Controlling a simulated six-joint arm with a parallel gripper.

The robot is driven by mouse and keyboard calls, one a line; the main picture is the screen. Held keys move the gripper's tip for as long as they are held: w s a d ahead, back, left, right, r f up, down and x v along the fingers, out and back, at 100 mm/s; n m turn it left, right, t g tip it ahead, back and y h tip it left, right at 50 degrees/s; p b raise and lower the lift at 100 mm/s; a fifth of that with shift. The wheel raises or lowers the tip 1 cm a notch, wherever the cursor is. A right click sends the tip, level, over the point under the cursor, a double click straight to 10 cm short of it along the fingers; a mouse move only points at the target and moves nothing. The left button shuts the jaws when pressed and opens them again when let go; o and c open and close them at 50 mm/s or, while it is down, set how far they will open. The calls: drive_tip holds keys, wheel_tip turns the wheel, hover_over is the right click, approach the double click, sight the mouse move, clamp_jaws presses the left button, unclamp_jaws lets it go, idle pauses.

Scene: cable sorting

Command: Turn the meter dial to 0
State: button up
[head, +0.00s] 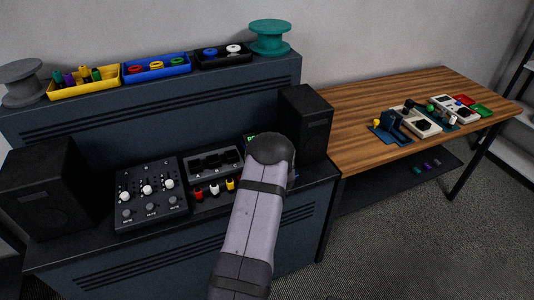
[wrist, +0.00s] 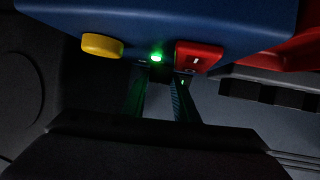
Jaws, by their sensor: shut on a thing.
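In the wrist view a blue body (wrist: 170,22), which appears to be the meter, fills the top. Its edge carries a yellow button (wrist: 102,47), a lit green lamp (wrist: 156,58) and a red switch (wrist: 197,57). My gripper (wrist: 160,88) has its two fingers close on either side of a small dark piece, apparently the dial (wrist: 160,73), just below the lamp. The dial's pointer and scale cannot be read. In the head view my arm covers the fingers and most of the meter; a small green display (head: 251,139) shows beside it.
A mixer panel (head: 150,190) and a socket block (head: 215,162) with coloured plugs lie left of my arm. Black speakers stand at left (head: 50,188) and right (head: 306,122). A wooden table (head: 350,150) with devices stands at the right.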

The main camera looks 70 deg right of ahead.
drive_tip(key=shift+d+r, duration=0.1)
drive_tip(key=shift+r, duration=0.15)
drive_tip(key=o, duration=1)
drive_tip(key=shift+o, duration=0.2)
drive_tip(key=shift+f, duration=0.1)
drive_tip(key=shift+s+a, duration=0.1)
drive_tip(key=shift+a, duration=0.1)
drive_tip(key=shift+b+v, duration=1.05)
drive_tip(key=shift+v, duration=2.45)
